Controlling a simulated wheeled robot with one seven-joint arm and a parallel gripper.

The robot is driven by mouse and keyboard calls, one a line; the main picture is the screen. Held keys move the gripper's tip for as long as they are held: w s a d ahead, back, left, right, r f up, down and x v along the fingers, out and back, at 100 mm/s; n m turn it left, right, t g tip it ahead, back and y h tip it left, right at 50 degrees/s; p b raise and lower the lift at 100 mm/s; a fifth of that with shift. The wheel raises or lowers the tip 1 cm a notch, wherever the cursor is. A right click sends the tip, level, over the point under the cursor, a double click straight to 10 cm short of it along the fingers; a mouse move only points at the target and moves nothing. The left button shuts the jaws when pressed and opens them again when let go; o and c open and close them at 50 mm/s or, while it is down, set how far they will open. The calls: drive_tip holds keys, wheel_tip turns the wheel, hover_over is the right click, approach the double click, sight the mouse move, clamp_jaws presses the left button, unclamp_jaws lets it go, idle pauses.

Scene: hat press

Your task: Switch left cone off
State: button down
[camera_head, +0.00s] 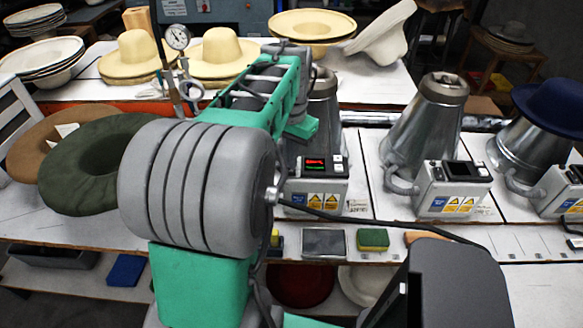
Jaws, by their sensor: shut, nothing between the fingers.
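The left cone (326,112) is a grey metal cone on the white bench, partly hidden behind my green and grey arm. Its control box (318,193) stands in front of it. The box has a small display (315,164) lit with red and green digits, and small light switches or buttons (338,165) at the right of the display. My arm reaches from the lower left up across the left cone. My gripper's fingers do not show; they are hidden behind the arm, so I cannot tell whether they touch the box.
A middle cone (425,125) has a box with a dark display (462,172). A right cone (530,150) carries a blue hat (553,108). A grey block (323,243) and a sponge (373,240) lie at the bench's front. Felt hats (95,165) lie left. A black cable crosses the front.

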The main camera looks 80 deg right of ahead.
drive_tip(key=shift+a+f+b, duration=0.1)
drive_tip(key=shift+f+b, duration=0.55)
drive_tip(key=shift+f, duration=0.4)
idle(0.7)
drive_tip(key=shift+r, duration=0.1)
wheel_tip(320, 180, up, 7)
drive_tip(key=p, duration=0.5)
drive_tip(key=shift+p, duration=0.35)
drive_tip(key=shift+w, duration=0.1)
drive_tip(key=w+a+n+t+h, duration=0.1)
drive_tip(key=w+a+n, duration=0.4)
drive_tip(key=w+a, duration=0.5)
drive_tip(key=w+a+n, duration=0.6)
drive_tip(key=w+a, duration=0.1)
drive_tip(key=w, duration=0.5)
drive_tip(key=w+a+f+n+t, duration=0.1)
drive_tip(key=a+n, duration=0.4)
drive_tip(key=a, duration=0.7)
drive_tip(key=w+a+f+n+t+y, duration=0.1)
drive_tip(key=a+n, duration=0.4)
drive_tip(key=a, duration=0.7)
drive_tip(key=shift+w+f+n+t, duration=0.3)
drive_tip(key=shift+w+f+t, duration=0.1)
drive_tip(key=shift+w, duration=0.4)
